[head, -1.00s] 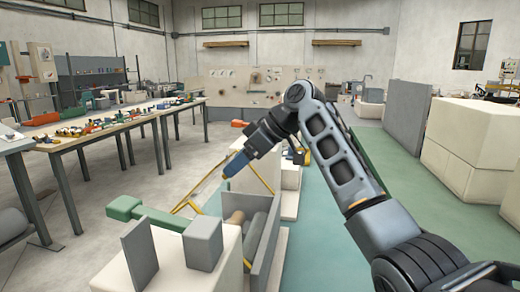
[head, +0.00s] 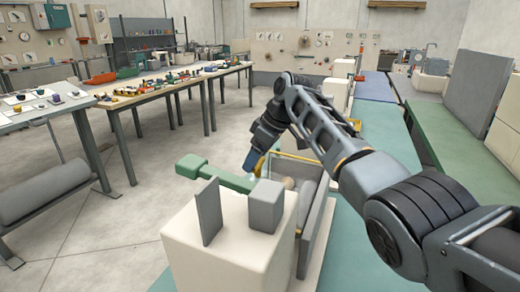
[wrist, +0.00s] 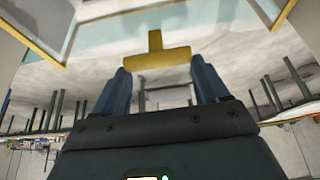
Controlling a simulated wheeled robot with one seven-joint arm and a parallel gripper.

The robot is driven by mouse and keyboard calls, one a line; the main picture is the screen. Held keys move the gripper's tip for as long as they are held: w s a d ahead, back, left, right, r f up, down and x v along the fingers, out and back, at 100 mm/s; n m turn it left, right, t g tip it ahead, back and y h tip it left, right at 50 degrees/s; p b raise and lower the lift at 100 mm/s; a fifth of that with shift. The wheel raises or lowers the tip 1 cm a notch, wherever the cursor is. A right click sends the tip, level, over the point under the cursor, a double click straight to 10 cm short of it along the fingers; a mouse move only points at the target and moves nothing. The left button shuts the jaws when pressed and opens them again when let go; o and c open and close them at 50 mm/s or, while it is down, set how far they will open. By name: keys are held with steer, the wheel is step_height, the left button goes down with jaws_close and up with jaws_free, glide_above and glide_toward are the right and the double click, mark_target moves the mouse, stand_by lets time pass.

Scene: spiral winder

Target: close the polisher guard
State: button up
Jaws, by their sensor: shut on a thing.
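The polisher is a cream block (head: 215,245) with a grey box, an upright grey plate and a green arm (head: 215,174) on it. The guard has a thin yellow frame (head: 297,157) and lies low over the trough, partly hidden behind my arm. In the wrist view, its yellow handle bar (wrist: 157,59) sits between my blue fingertips. My gripper (head: 252,160) is shut on that bar; it also shows in the wrist view (wrist: 160,78). Whether the guard touches the trough is hidden.
A long wooden bench (head: 170,88) with several small parts stands at the back left. A grey roller (head: 45,190) lies on the lower left rack. A green-topped counter (head: 450,145) runs along the right. The floor left of the polisher is clear.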

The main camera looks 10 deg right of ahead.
steer(key=shift+w+a+f, duration=0.2)
steer(key=shift+a+f, duration=0.15)
steer(key=shift+a, duration=0.2)
steer(key=shift+f, duration=0.15)
steer(key=o, duration=1.1)
steer(key=shift+o, duration=0.8)
steer(key=shift+a+f, duration=0.1)
steer(key=shift+f, duration=0.1)
steer(key=shift+o, duration=1.3)
steer(key=b+v, duration=0.1)
steer(key=v, duration=0.7)
